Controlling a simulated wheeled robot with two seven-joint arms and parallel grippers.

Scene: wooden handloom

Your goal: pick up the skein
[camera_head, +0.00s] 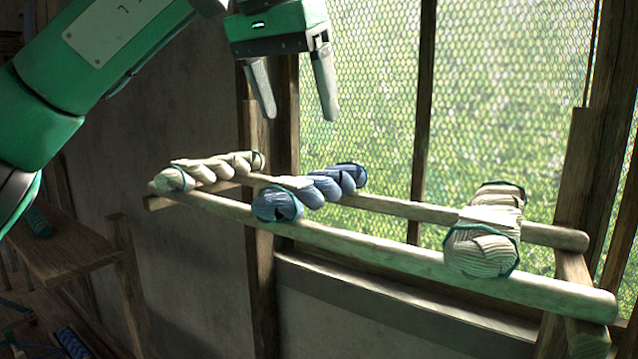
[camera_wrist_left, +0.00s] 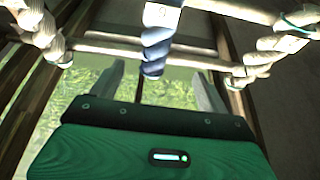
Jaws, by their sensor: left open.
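Three twisted skeins lie across the two wooden poles of a rack (camera_head: 390,245). A blue skein (camera_head: 325,187) with a pale band is in the middle, a slim cream skein (camera_head: 210,168) to its left, and a thicker cream skein (camera_head: 486,232) far right. My left gripper (camera_head: 300,116) is open and empty, fingers pointing down, above the blue skein and clear of it. In the left wrist view the blue skein (camera_wrist_left: 157,45) appears between the open fingers (camera_wrist_left: 158,70), with a cream skein to each side. My right gripper is not in view.
A mesh window (camera_head: 500,90) and upright wooden posts (camera_head: 423,110) stand behind the rack. A wooden shelf (camera_head: 70,255) with a teal spool (camera_head: 38,221) is at lower left. The rack has bare pole between the blue and thick cream skeins.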

